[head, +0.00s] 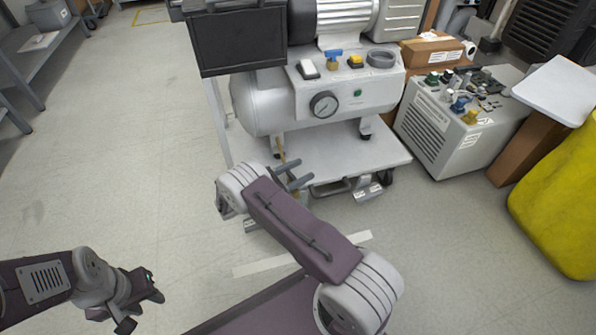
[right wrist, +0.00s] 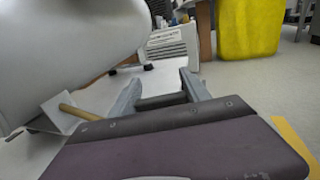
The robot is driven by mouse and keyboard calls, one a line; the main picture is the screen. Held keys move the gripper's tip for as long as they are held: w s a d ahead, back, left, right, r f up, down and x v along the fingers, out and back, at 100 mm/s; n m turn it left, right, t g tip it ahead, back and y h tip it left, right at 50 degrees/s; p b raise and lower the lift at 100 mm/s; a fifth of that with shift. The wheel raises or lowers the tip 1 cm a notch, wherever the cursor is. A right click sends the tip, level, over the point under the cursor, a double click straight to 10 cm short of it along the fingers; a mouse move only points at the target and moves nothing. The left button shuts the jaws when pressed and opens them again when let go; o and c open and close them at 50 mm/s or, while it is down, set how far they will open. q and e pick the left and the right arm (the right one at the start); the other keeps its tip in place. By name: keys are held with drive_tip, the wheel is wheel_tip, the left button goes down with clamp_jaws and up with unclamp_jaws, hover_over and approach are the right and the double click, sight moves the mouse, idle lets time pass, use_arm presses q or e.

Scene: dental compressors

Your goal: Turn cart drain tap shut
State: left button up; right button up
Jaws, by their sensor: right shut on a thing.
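The silver compressor tank (head: 262,103) stands on a white cart (head: 335,150) with a pressure gauge (head: 323,105) on its front panel. A yellow-brown rod (head: 281,148), seemingly part of the drain tap, hangs below the tank's left end. It also shows in the right wrist view (right wrist: 80,112), beside the left finger. My right gripper (head: 297,177) is at the cart's front left, under the tank, shut on what seems to be the tap. Its fingers stand apart, and the contact is hard to make out. My left gripper (head: 143,308) is open and empty over the floor.
A grey boxy unit (head: 440,135) with small fittings on top stands right of the cart. A dark panel (head: 238,38) overhangs the tank's left end.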

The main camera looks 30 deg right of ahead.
drive_tip(key=shift+s+m+g, duration=0.2)
drive_tip(key=shift+m+g, duration=0.6)
drive_tip(key=shift+g, duration=0.45)
drive_tip(key=shift+s+m+g, duration=0.2)
drive_tip(key=shift+m+g, duration=0.6)
drive_tip(key=shift+g, duration=0.45)
drive_tip(key=shift+g+y, duration=0.3)
drive_tip(key=o, duration=1.4)
